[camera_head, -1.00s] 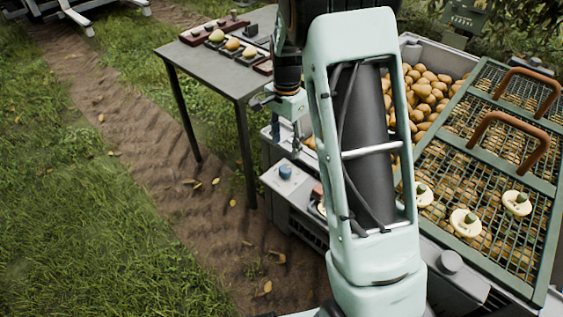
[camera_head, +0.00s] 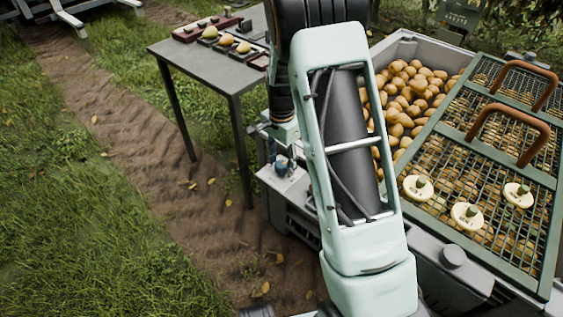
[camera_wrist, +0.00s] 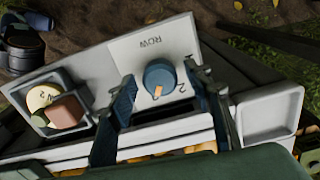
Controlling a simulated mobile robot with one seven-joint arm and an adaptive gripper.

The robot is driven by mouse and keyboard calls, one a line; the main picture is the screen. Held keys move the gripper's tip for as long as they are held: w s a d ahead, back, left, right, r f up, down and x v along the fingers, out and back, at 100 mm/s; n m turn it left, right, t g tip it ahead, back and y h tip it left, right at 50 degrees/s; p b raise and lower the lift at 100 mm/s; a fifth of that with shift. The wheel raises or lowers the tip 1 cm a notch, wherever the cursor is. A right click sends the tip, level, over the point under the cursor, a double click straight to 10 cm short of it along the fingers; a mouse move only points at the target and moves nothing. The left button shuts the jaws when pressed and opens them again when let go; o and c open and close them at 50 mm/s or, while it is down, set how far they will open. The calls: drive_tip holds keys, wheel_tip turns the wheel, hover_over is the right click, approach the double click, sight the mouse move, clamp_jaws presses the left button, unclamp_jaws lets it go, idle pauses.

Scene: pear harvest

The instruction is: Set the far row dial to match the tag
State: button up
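The blue row dial (camera_wrist: 160,77) sits on a white plate (camera_wrist: 130,48) marked ROW in the wrist view. Its tan pointer faces the lower edge of the picture. A numeral, seemingly 2, shows right of the pointer; other marks are partly hidden by the fingers. My gripper (camera_wrist: 159,78) is open, with one finger on each side of the dial; I cannot tell whether they touch it. In the head view my gripper (camera_head: 283,165) is down at the dial, mostly covering it. Three round cream tags (camera_head: 467,215) lie on the mesh lid, their writing too small to read.
A cream disc (camera_wrist: 41,97) and a brown block (camera_wrist: 66,111) sit in a dark socket left of the dial. The crate (camera_head: 402,48) of pears and the mesh lid (camera_head: 540,240) with brown handles stand at right. A grey table (camera_head: 195,62) holds pears on trays.

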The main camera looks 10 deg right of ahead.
drive_tip(key=c, duration=1)
drive_tip(key=shift+n, duration=0.3)
drive_tip(key=n+p, duration=0.2)
drive_tip(key=n, duration=0.3)
drive_tip(key=shift+r, duration=0.1)
drive_tip(key=n+p, duration=0.1)
drive_tip(key=n, duration=0.5)
drive_tip(key=shift+p, duration=0.3)
drive_tip(key=o, duration=1.1)
drive_tip(key=shift+o, duration=0.2)
